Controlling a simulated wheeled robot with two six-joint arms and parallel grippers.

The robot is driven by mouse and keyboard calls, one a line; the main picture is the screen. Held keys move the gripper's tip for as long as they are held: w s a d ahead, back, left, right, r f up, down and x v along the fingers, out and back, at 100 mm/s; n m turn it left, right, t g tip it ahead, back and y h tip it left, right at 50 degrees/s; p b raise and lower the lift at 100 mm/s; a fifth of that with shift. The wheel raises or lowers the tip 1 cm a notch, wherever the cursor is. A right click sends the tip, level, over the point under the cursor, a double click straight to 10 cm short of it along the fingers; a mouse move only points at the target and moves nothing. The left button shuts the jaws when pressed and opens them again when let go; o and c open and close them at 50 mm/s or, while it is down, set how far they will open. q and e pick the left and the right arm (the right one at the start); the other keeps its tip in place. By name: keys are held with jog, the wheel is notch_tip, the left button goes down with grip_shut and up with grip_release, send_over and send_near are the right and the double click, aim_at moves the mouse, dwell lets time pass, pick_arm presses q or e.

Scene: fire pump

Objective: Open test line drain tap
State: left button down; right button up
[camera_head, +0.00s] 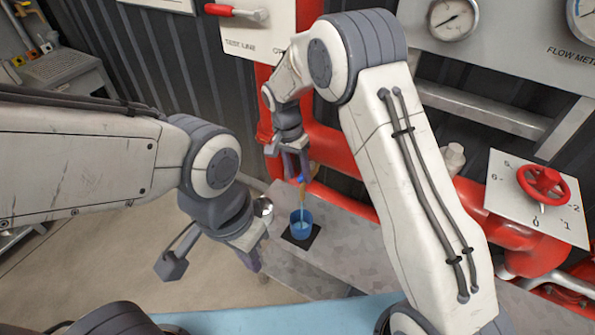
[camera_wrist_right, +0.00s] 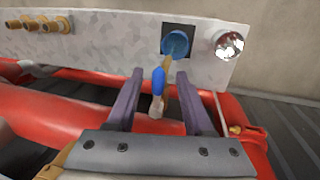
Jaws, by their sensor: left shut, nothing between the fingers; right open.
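The drain tap (camera_head: 312,184) is a small brass tap with a blue lever (camera_wrist_right: 158,80), on the red pipework above a grey bench. My right gripper (camera_head: 296,166) is open at the tap. In the right wrist view its two fingers (camera_wrist_right: 160,74) stand on either side of the blue lever, with gaps showing. A blue cup (camera_head: 301,224) stands below the tap on a black square; it also shows in the right wrist view (camera_wrist_right: 175,44). A pale blue streak runs from the tap into the cup. My left gripper (camera_head: 254,262) is shut and empty, left of the cup.
A shiny metal round piece (camera_head: 263,208) sits at the bench end, near my left gripper. A test line panel (camera_head: 246,38) with a red lever is above. A red handwheel (camera_head: 543,184) on a numbered plate is at right. Brass fittings (camera_wrist_right: 40,26) line the bench.

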notch_tip(320, 180, up, 10)
jog(key=w+a+b, duration=0.1)
jog(key=shift+a+r, duration=0.15)
jog(key=shift+a, duration=0.15)
jog(key=shift+w, duration=0.1)
dwell(1.2)
